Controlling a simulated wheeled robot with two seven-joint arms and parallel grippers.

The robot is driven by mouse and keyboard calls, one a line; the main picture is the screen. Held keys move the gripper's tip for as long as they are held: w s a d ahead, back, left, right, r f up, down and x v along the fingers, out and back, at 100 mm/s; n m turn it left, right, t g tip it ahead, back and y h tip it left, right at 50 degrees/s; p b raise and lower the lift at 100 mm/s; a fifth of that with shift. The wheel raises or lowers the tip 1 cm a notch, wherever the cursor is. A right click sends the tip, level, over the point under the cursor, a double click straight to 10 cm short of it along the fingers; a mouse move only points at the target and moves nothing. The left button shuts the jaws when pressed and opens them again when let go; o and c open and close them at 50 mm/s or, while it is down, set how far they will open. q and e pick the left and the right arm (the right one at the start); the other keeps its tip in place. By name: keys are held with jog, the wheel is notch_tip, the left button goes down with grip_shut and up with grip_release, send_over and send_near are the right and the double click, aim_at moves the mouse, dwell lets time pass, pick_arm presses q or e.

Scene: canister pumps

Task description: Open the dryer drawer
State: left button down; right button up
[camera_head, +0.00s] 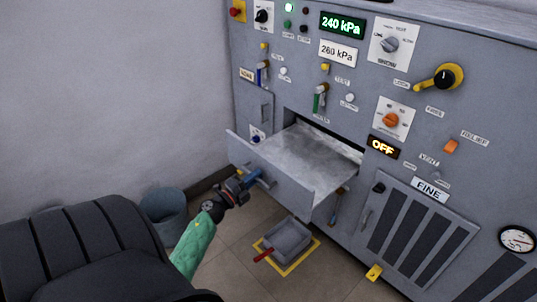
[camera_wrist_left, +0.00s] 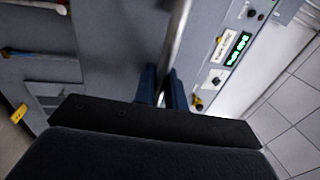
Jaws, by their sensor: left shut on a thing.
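The dryer drawer (camera_head: 280,178) is a grey metal drawer in the front of the grey cabinet. It stands pulled out, with its pale inside bottom (camera_head: 312,153) showing and a dark gap above it at the opening. My left gripper (camera_head: 262,178) is at the drawer's front face, shut on the bar handle, which is partly hidden by the blue fingers. In the left wrist view the blue fingers (camera_wrist_left: 160,88) close around the metal bar handle (camera_wrist_left: 179,35). My right gripper is not in view.
A grey bin with a red handle (camera_head: 287,240) sits on a yellow-edged floor mark below the drawer. A blue-grey bucket (camera_head: 166,212) stands by the wall at left. The cabinet carries knobs, levers, a gauge (camera_head: 516,239) and a display reading 240 kPa (camera_head: 342,25).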

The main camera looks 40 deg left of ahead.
pick_arm(q)
jog(key=shift+r+v, duration=0.25)
jog(key=shift+v, duration=0.9)
jog(key=shift+r+v, duration=0.2)
jog(key=shift+v, duration=0.95)
jog(key=shift+s, duration=0.1)
jog(key=c, duration=1.5)
grip_release()
jog(key=shift+c, duration=0.2)
jog(key=v, duration=0.7)
jog(key=shift+s, duration=0.35)
jog(key=shift+a+f, duration=0.1)
